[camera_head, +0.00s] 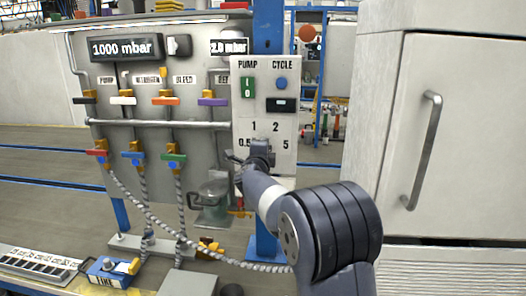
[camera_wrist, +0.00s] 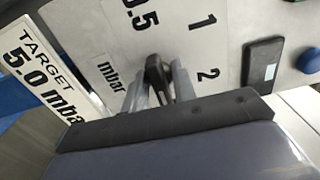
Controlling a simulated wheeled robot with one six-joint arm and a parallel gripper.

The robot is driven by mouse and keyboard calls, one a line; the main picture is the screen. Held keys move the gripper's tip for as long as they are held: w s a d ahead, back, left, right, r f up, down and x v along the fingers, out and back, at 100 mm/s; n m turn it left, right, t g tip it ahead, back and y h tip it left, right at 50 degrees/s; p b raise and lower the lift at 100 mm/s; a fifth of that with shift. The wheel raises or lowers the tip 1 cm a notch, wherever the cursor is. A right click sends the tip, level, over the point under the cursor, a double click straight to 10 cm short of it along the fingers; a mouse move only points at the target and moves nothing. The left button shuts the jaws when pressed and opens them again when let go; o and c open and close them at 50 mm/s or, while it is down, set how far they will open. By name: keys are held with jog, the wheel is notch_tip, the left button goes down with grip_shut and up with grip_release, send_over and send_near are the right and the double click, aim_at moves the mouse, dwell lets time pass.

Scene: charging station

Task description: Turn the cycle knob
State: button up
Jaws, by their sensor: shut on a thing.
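The white control panel (camera_head: 285,165) carries the labels PUMP and CYCLE. Under CYCLE are a round blue button (camera_head: 281,83) and a small black window (camera_head: 282,105). Lower down is a dial marked 0.5, 1, 2 and 5. In the wrist view the dial's dark knob (camera_wrist: 154,72) sits between my gripper's (camera_wrist: 158,85) two grey fingers, which are shut on it. In the head view my gripper (camera_head: 250,158) is at the dial and hides most of the knob. Its exact pointing direction is unclear.
A grey board (camera_head: 205,140) with valves, coloured handles and hoses stands left of the panel. A white cabinet (camera_head: 390,120) with a long handle is close on the right. In the wrist view a sign (camera_wrist: 45,80) reads TARGET 5.0 mbar.

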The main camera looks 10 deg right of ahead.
jog(key=shift+f, duration=0.1)
jog(key=o, duration=0.7)
jog(key=shift+s, duration=0.1)
jog(key=b+v, duration=0.1)
jog(key=v, duration=0.9)
jog(key=shift+s+a, duration=0.15)
jog(key=shift+s, duration=0.2)
jog(key=shift+w, duration=0.15)
jog(key=p+x, duration=0.1)
jog(key=x, duration=0.9)
jog(key=shift+w, duration=0.3)
